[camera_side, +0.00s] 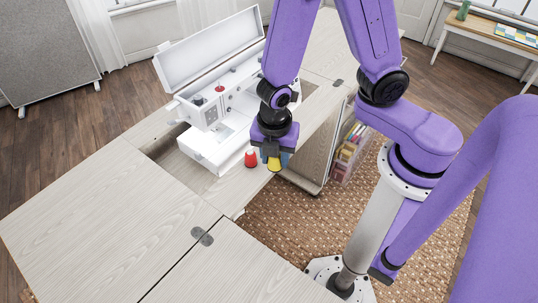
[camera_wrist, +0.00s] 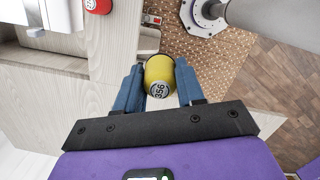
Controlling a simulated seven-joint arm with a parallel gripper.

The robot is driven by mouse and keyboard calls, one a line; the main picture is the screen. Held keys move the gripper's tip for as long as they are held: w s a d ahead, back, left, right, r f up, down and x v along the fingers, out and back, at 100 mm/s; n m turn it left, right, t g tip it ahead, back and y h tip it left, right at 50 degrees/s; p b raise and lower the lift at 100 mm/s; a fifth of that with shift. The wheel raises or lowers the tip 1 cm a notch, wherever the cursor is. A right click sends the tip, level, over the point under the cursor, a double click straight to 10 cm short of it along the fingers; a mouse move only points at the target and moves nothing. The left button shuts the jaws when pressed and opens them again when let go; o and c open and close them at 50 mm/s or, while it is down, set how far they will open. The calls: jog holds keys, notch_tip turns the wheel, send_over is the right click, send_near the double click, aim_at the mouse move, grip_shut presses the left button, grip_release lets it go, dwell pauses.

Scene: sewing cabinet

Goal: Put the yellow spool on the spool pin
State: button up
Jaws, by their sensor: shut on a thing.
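My gripper (camera_side: 272,150) is shut on the yellow spool (camera_side: 273,164), near the front edge of the cabinet top. In the wrist view the yellow spool (camera_wrist: 158,75) sits between the two blue fingers (camera_wrist: 159,88), its labelled end facing the camera. How far it is above the cabinet top is hard to tell. The white sewing machine (camera_side: 215,100) stands behind and left of my gripper in the side view. A small red part (camera_side: 219,88) shows on the machine. I cannot make out the spool pin clearly.
A red spool (camera_side: 250,158) stands on the cabinet top just left of my gripper, and shows in the wrist view (camera_wrist: 98,5). The machine's raised white lid (camera_side: 210,55) is at the back. The wooden top (camera_side: 110,235) at the left is clear. A coloured organizer (camera_side: 350,148) is below right.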

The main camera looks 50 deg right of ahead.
jog(key=shift+s+r, duration=0.1)
jog(key=shift+s, duration=0.05)
jog(key=shift+w+d+r, duration=0.65)
jog(key=shift+w+d, duration=1.8)
jog(key=shift+w, duration=3)
jog(key=shift+w+d+r, duration=0.7)
jog(key=shift+w+d, duration=1.75)
jog(key=shift+w, duration=3.05)
jog(key=shift+w+d+r, duration=0.65)
jog(key=shift+w+d, duration=1.8)
jog(key=shift+w, duration=3)
jog(key=shift+f, duration=1.25)
